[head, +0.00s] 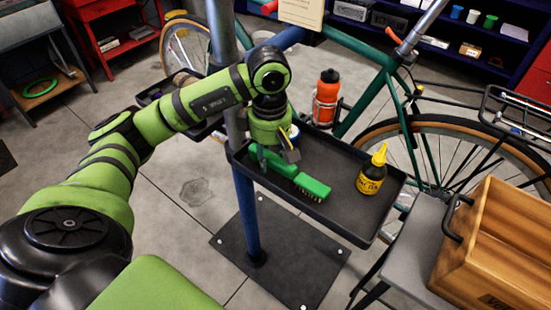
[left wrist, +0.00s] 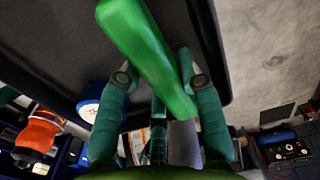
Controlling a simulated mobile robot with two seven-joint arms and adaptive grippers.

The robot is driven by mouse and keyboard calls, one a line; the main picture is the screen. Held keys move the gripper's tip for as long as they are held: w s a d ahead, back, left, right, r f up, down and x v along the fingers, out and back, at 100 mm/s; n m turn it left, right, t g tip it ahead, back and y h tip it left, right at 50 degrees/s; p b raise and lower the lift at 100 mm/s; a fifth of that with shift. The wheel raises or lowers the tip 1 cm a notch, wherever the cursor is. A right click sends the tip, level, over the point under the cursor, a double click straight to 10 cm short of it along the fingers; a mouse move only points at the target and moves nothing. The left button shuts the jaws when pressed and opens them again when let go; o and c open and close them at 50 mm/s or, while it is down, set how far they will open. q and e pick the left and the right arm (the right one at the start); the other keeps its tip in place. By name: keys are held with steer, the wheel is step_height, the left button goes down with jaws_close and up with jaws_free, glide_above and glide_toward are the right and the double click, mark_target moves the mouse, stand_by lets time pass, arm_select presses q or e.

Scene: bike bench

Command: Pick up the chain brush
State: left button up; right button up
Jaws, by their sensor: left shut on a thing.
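The chain brush (head: 296,180) is green with dark bristles at its right end, over the black tray (head: 335,163) of the stand. My left gripper (head: 273,158) is shut around its handle near the left end. In the left wrist view, the brush handle (left wrist: 148,48) runs between the two green fingers of my left gripper (left wrist: 160,75). I cannot tell whether the brush touches the tray or is slightly raised. My right gripper is not in view.
An orange bottle (head: 326,97) is behind the tray beside the green bike frame (head: 385,85). A wooden crate (head: 490,250) sits at right on a grey stool (head: 412,245).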

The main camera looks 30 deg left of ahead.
arm_select(q)
steer(key=shift+r, duration=0.3)
step_height(320, 180, up, 7)
steer(key=shift+w+r+p, duration=0.1)
steer(key=shift+r+p, duration=0.1)
steer(key=shift+p, duration=0.15)
steer(key=w+d+b, duration=0.1)
steer(key=w+b, duration=0.1)
steer(key=w, duration=1.5)
steer(key=shift+w+d+f+b, duration=0.2)
steer(key=shift+w+f+b, duration=0.05)
steer(key=shift+w+b, duration=0.1)
